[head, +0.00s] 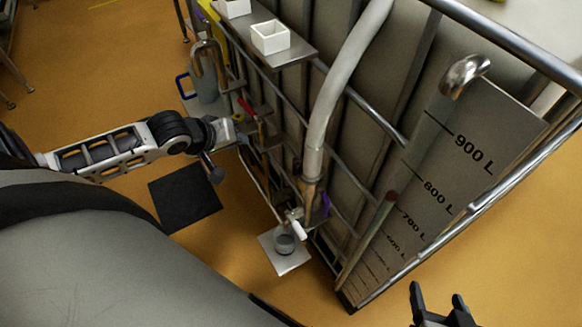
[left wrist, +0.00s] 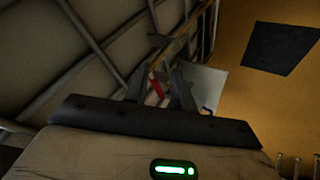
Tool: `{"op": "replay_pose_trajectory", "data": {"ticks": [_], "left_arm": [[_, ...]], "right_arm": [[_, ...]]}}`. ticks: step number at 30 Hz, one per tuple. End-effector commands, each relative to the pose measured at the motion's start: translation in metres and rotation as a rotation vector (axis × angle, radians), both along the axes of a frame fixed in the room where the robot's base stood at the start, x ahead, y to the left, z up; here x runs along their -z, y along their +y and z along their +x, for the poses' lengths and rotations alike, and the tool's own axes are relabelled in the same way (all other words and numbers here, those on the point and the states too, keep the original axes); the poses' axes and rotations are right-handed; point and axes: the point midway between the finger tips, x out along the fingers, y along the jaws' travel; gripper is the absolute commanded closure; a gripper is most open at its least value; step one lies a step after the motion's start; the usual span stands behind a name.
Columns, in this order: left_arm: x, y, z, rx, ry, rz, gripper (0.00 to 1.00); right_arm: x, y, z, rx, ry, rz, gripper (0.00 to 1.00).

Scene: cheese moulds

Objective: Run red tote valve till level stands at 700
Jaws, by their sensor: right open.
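The tote's level gauge (head: 425,190) shows a sight tube with a red float (head: 391,197) between the 800 L and 700 L labels, close to the 700 mark. A red handle (head: 246,108) shows on the valve side of the tote. My left gripper (head: 222,131) is at that side, just below and left of the red handle. In the left wrist view, red (left wrist: 155,86) shows between its two spread fingers (left wrist: 161,82); contact cannot be told. My right gripper (head: 440,302) is open and empty at the bottom, right of the tote's foot.
A grey hose (head: 335,85) runs down the tote to a white-handled valve (head: 297,224) above a cup (head: 285,243) on a pale plate (head: 293,262). White moulds (head: 270,37) stand on a shelf (head: 292,53). A blue-handled jug (head: 204,88) and black mat (head: 184,197) are nearby.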

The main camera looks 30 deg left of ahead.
Motion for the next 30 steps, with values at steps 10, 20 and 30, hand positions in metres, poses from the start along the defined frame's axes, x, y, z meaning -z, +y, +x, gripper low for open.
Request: {"op": "replay_pose_trajectory", "data": {"ticks": [10, 20, 30], "left_arm": [[0.024, -0.06, -0.032, 0.233, -0.055, 0.106, 0.75], [0.032, -0.119, -0.059, 0.432, -0.136, 0.232, 0.75], [0.024, -0.178, -0.08, 0.603, -0.23, 0.383, 0.75]], "right_arm": [[-0.018, 0.0, 0.001, 0.001, -0.003, -0.001, 0.35], [-0.032, 0.0, 0.001, 0.001, -0.004, 0.0, 0.35], [-0.045, 0.0, 0.001, 0.001, -0.004, 0.0, 0.35]]}}
